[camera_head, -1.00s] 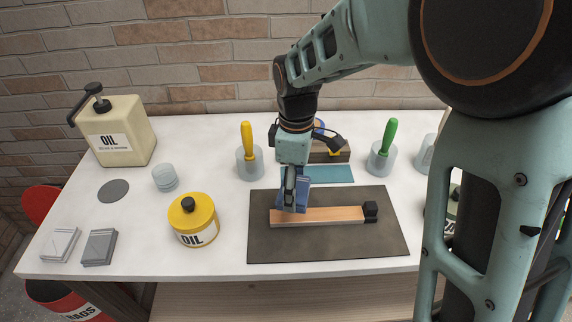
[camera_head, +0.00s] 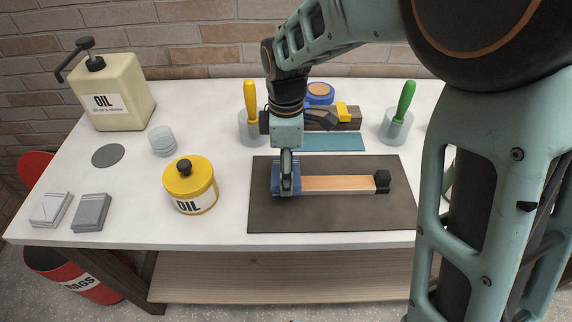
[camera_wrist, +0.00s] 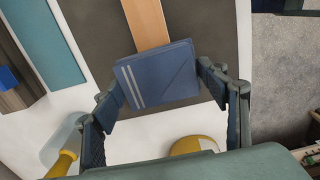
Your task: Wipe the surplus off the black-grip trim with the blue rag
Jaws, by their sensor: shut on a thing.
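The wooden trim (camera_head: 340,184) with a black grip (camera_head: 382,181) at its right end lies on the dark mat (camera_head: 330,222). My gripper (camera_head: 286,188) is shut on the folded blue rag (camera_head: 277,176) at the left end of the trim. In the wrist view the rag (camera_wrist: 160,76), with two pale stripes, sits between the fingers and covers one end of the trim (camera_wrist: 146,22). I cannot tell how firmly the rag presses on the wood. The black grip is not seen in the wrist view.
A yellow oil tin (camera_head: 190,187) stands left of the mat. Behind are a yellow-handled brush in a jar (camera_head: 251,125), a green-handled one (camera_head: 397,125), a teal strip (camera_head: 330,142) and a wooden block (camera_head: 347,117). A cream oil can (camera_head: 110,100) stands back left.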

